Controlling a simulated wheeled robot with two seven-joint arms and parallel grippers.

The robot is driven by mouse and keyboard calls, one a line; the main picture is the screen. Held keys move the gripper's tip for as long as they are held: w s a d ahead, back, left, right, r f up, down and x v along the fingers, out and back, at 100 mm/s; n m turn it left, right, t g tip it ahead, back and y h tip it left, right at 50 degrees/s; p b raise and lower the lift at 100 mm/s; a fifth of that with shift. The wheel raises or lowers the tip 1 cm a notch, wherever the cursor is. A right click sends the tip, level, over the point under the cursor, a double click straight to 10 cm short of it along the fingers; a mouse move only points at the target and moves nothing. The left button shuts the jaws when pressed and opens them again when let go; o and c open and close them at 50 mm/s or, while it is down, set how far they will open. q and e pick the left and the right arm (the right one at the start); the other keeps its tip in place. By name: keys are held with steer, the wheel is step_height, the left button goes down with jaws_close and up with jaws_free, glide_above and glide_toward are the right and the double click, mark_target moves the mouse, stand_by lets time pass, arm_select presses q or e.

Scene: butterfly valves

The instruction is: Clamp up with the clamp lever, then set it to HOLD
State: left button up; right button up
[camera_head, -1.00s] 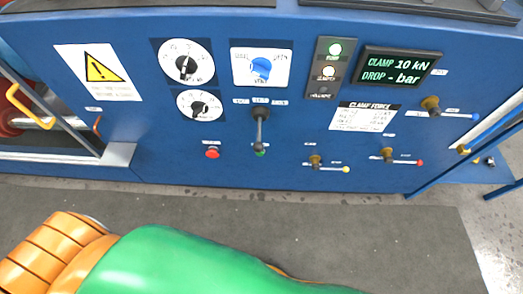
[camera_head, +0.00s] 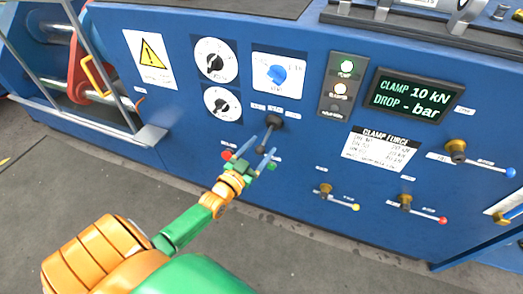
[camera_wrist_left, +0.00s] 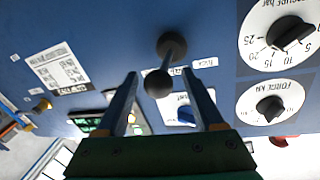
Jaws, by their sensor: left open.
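The clamp lever (camera_head: 271,124) is a dark lever with a ball end on the blue panel, below a row of three small labels. Its rod points downward in the head view; its exact setting cannot be told. My left gripper (camera_head: 254,154) is open at the lever's lower end. In the left wrist view the lever's black ball (camera_wrist_left: 158,84) appears between the spread fingers (camera_wrist_left: 160,76); contact cannot be told. The display (camera_head: 415,96) reads CLAMP 10 kN and DROP - bar. My right gripper is not in view.
A blue selector knob (camera_head: 277,75) sits above the lever, with two dial gauges (camera_head: 214,61) to its left. A red button (camera_head: 227,155) is close to the left gripper. Several small valve levers (camera_head: 405,202) are at right. The lamp strip (camera_head: 341,84) shows two lit lamps.

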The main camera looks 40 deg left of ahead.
arm_select(q)
steer(key=shift+d+r, duration=0.1)
jaws_close()
stand_by(1.3)
